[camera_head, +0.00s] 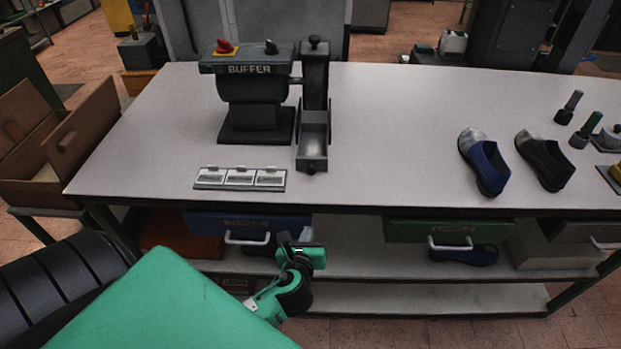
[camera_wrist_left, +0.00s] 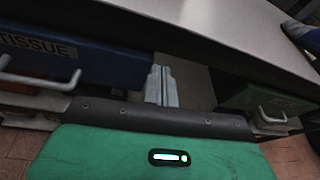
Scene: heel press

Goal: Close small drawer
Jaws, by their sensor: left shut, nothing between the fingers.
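A small open-topped metal drawer (camera_head: 313,143) with a dark knob at its front sticks out toward me from a dark upright unit on the table, right of the buffer. Below the tabletop are a blue drawer (camera_head: 205,222) with a pale handle and a green drawer (camera_head: 480,231). The blue one, labelled TISSUE, also shows at left in the left wrist view (camera_wrist_left: 110,66). My left gripper (camera_head: 284,240) is below the table's front edge, by the blue drawer's right end. Its grey fingers (camera_wrist_left: 162,86) are together and empty in the left wrist view. My right gripper is out of view.
The buffer (camera_head: 250,90) stands on the grey table (camera_head: 390,130). A plate with several small tiles (camera_head: 240,179) lies near the front edge. Two shoes (camera_head: 484,165) stand at right. A lower shelf (camera_head: 420,297) runs underneath. The table's front middle is clear.

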